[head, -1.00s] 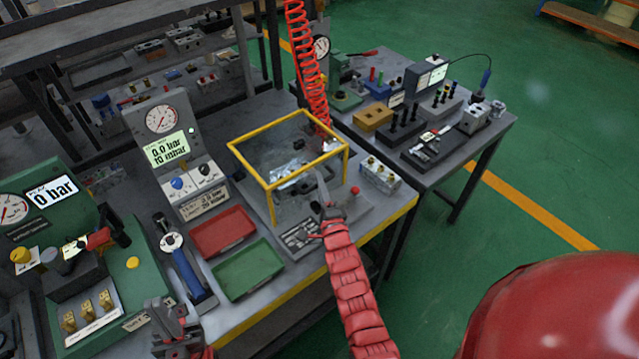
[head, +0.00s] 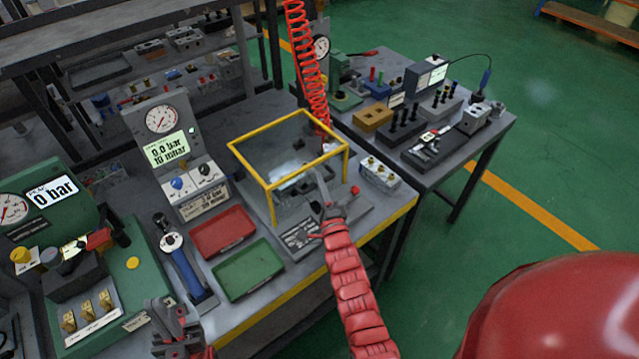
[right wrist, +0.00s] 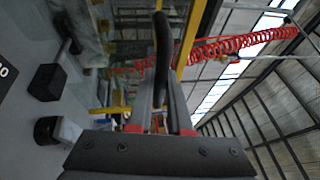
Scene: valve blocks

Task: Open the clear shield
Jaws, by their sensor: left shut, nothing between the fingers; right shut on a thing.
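The clear shield (head: 238,150) is a see-through box with a yellow frame on the bench, in the middle of the head view. It looks closed over a grey fixture. My right gripper (head: 324,192) is at the shield's front side. In the right wrist view it is shut on a black handle (right wrist: 162,45), which stands between its fingers beside a yellow frame bar (right wrist: 190,40). How the handle joins the shield is hard to see. My left gripper (head: 176,322) is shut and empty at the bottom left, away from the shield.
A red tray (head: 222,232) and a green tray (head: 247,270) lie left of the shield. A gauge panel (head: 165,140) stands behind them. A red coiled hose (head: 305,60) hangs behind the shield. A fitting block (head: 380,175) sits to its right. Space above the shield looks mostly free.

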